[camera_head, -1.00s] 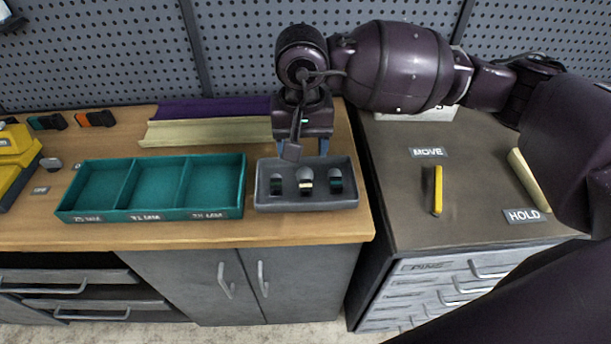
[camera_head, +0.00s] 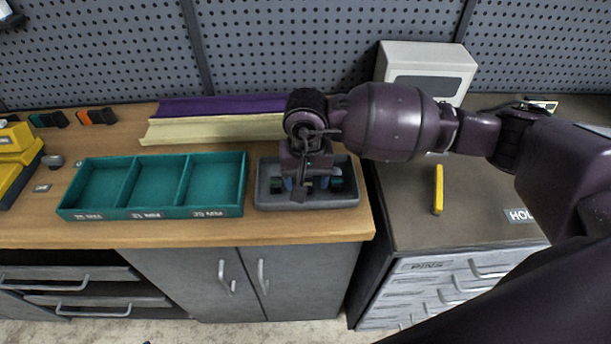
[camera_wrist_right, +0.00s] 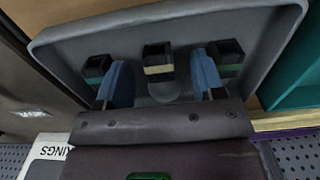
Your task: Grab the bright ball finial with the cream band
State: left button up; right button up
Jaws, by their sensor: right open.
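The cream-banded finial (camera_wrist_right: 158,62) is the middle one of three in the grey tray (camera_head: 265,200). In the right wrist view it shows a dark squarish end, a cream band and a pale rounded part partly hidden by my gripper. In the head view my gripper hides it. My right gripper (camera_head: 307,184) is open over the tray, pointing down. In the wrist view its blue fingers (camera_wrist_right: 162,74) stand either side of the cream-banded finial, apart from it. A teal-banded finial (camera_wrist_right: 97,70) and a green-banded one (camera_wrist_right: 229,59) flank it, close outside the fingers. My left gripper is not in view.
A teal three-compartment box (camera_head: 150,212) stands left of the tray. Purple and cream rails (camera_head: 215,128) lie behind. On the dark cabinet at right are a yellow bar (camera_head: 438,188) and a pale box (camera_head: 425,62). A pegboard closes the back.

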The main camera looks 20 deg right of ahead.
jog(key=c, duration=1)
jog(key=shift+c, duration=0.6)
jog(key=shift+r, duration=0.1)
